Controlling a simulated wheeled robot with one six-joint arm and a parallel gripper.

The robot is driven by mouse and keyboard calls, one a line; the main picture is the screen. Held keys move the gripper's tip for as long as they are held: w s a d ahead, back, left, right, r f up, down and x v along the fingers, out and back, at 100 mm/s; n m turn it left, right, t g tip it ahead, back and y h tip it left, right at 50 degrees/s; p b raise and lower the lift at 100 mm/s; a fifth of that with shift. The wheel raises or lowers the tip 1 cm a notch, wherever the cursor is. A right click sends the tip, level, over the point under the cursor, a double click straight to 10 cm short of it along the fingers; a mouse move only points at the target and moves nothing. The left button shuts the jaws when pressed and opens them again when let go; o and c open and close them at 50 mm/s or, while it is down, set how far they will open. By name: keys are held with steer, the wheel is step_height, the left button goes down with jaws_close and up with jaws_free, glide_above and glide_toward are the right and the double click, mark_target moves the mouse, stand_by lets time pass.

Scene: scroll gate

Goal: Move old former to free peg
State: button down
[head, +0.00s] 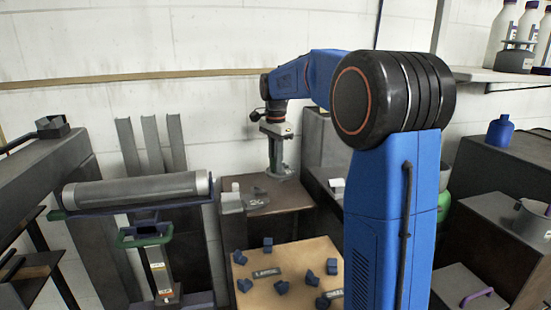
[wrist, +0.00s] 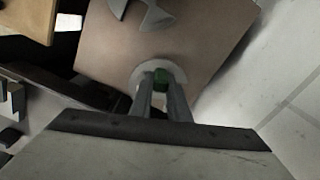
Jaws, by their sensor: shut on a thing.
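My gripper (head: 280,177) points down over the brown table against the back wall. A pale round disc (wrist: 146,70) shows behind and beneath the piece; I cannot tell whether the two are joined or touching. I cannot tell whether the green piece is part of the old former. Grey curved shapes (wrist: 148,14) lie on the brown surface beyond the disc; small grey parts also show beside my gripper in the head view (head: 258,203). No free peg can be made out clearly.
The brown table (head: 290,196) has bare surface around the disc. A tan board (head: 300,252) in front holds several blue pieces and labels. A grey roller (head: 135,191) lies on a stand at left. Dark cabinets stand at right, with a blue bottle (head: 499,131).

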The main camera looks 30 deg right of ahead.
steer(key=shift+f, duration=1.45)
steer(key=shift+f, duration=0.25)
stand_by(0.4)
steer(key=c, duration=1.6)
jaws_free()
step_height(320, 180, up, 17)
steer(key=shift+r, duration=0.2)
steer(key=shift+s, duration=0.1)
